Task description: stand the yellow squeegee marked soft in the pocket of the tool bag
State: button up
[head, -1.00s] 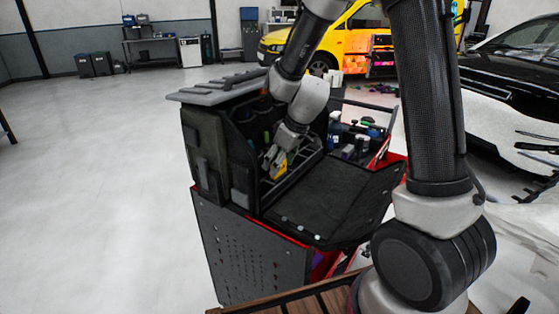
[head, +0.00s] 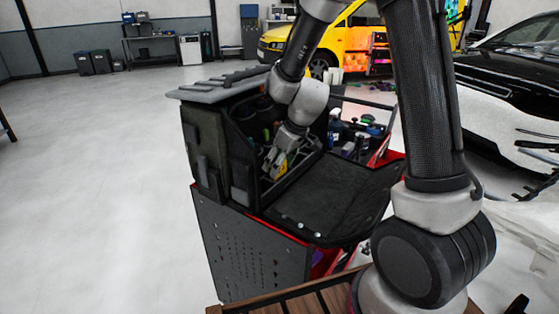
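The black tool bag (head: 207,150) stands open on the cart, its front flap (head: 325,200) folded down to the right. My gripper (head: 274,160) reaches down into the bag's open front, at the row of pockets (head: 292,178). The yellow squeegee (head: 281,164) shows as a small yellow patch at the fingers, and my gripper appears shut on it. Its lower part is hidden by the fingers and the pocket edge. The marking on it is too small to read, and I cannot tell how deep it sits in the pocket.
The cart (head: 245,250) has a grey perforated side and red edges. Several bottles (head: 345,138) stand in it behind the bag's flap. The bag's grey lid (head: 225,83) is close to my arm. A wooden slatted surface (head: 300,297) lies in front. Open floor is at left.

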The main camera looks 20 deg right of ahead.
jog(key=o, duration=1.1)
jog(key=v, duration=1.2)
jog(key=s+d+r+m+h, duration=0.1)
jog(key=s+d+r+m, duration=0.1)
jog(key=s+d, duration=0.2)
jog(key=s+d+r+m+h, duration=0.1)
jog(key=s+d+r+m, duration=0.2)
jog(key=s, duration=0.8)
jog(key=s+d+r+m, duration=0.2)
jog(key=s+d, duration=0.3)
jog(key=s, duration=0.3)
jog(key=shift+r+m+t+h, duration=0.3)
jog(key=shift+r+t+h, duration=0.1)
jog(key=shift+r, duration=0.3)
